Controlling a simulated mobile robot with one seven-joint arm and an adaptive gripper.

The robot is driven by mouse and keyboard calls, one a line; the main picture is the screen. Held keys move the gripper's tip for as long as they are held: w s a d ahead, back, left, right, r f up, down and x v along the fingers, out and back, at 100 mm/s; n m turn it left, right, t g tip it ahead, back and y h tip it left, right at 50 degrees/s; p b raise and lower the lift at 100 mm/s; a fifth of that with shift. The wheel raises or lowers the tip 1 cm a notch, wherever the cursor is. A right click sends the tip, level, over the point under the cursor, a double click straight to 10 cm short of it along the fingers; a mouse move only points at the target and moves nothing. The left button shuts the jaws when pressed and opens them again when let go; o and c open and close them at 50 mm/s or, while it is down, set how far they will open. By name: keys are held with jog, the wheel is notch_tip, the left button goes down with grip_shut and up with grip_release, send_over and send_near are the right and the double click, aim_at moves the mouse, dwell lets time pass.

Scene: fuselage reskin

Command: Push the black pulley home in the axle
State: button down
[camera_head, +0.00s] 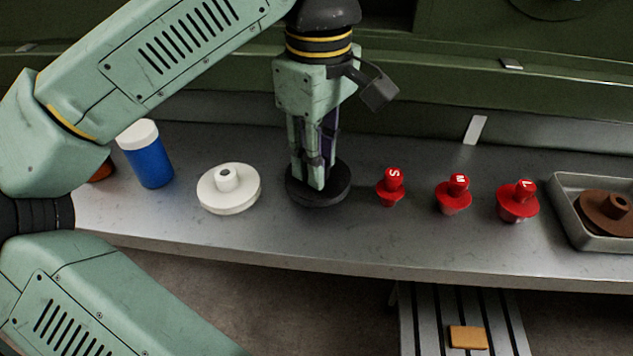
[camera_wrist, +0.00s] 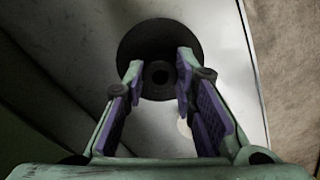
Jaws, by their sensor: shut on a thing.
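The black pulley (camera_head: 333,194) lies flat on the grey bench, between the white pulley and the red knobs. My gripper (camera_head: 316,183) points down onto it from above and is shut on its raised hub. In the wrist view, my fingertips (camera_wrist: 160,76) stand either side of the hub, and the black disc (camera_wrist: 155,36) spreads out beyond them. The hub has a dark round hole in its middle. No axle can be made out at the black pulley; whether one is inside the hole I cannot tell.
A white pulley (camera_head: 229,196) with a grey-centred hub and a blue bottle (camera_head: 150,161) stand to the left. Red knobs marked S (camera_head: 390,190), M (camera_head: 455,196) and L (camera_head: 518,203) stand to the right, then a metal tray (camera_head: 568,222) holding a brown pulley (camera_head: 605,210).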

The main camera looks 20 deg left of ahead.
jog(key=shift+r+p, duration=0.7)
jog(key=shift+r, duration=0.3)
notch_tip(320, 180, up, 3)
jog(key=shift+f+p, duration=0.1)
jog(key=shift+p, duration=1.15)
jog(key=shift+s, duration=0.1)
